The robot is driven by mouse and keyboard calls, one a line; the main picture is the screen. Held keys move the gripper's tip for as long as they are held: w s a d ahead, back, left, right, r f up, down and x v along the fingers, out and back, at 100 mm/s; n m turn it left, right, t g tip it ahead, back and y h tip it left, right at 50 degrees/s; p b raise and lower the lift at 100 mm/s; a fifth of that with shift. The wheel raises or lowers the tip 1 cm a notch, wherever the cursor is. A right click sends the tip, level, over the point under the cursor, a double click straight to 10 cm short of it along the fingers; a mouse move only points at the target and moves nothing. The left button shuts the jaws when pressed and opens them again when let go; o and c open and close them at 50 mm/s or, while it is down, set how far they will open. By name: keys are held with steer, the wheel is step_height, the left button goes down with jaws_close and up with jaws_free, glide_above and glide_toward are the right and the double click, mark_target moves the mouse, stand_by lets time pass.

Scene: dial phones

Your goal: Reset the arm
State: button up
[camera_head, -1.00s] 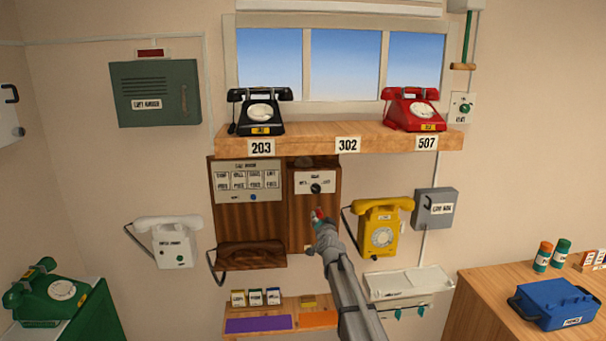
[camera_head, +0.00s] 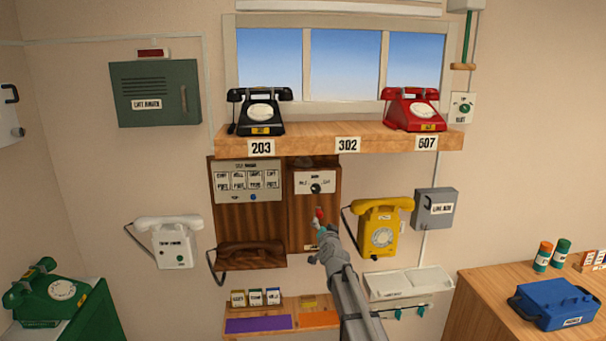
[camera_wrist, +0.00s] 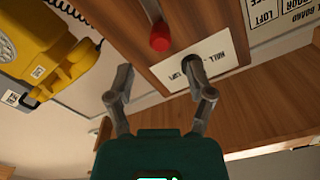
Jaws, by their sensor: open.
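My gripper (camera_wrist: 157,82) is open and empty in the wrist view, with its two grey fingers spread in front of the wooden panel (camera_wrist: 215,20). The panel's white plate (camera_wrist: 215,60) carries a black knob (camera_wrist: 190,64), with one fingertip overlapping the knob in the picture; contact cannot be told. In the head view my arm reaches up from the bottom centre, and my gripper (camera_head: 319,228) is small and partly blends with the panel (camera_head: 302,225) just below the red button (camera_head: 320,214).
A yellow phone (camera_head: 381,228) hangs close right of my arm, its coiled cord beside the panel. A wooden shelf (camera_head: 300,137) with black and red phones is above. A white tray (camera_head: 412,283) and a lower shelf (camera_head: 275,305) flank my arm below.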

steer(key=s+d+f+n+g+b, duration=0.1)
steer(key=s+d+f+n+g, duration=0.1)
steer(key=s+f+g, duration=0.5)
steer(key=s+d+f+n+g, duration=0.15)
steer(key=s+f, duration=0.35)
steer(key=s, duration=0.6)
steer(key=s+d+f+n+g+b, duration=0.1)
steer(key=s+d+f+n+g, duration=0.1)
steer(key=s+f+g, duration=0.5)
steer(key=s+d+g+h, duration=0.1)
steer(key=s+d, duration=0.1)
steer(key=s, duration=0.5)
steer(key=s+d+f+g+h, duration=0.1)
steer(key=s+d, duration=0.1)
steer(key=s, duration=0.6)
steer(key=shift+d+f+m, duration=0.3)
steer(key=shift+d+m, duration=0.1)
steer(key=shift+m, duration=0.05)
steer(key=shift+w, duration=0.1)
steer(key=shift+c, duration=0.2)
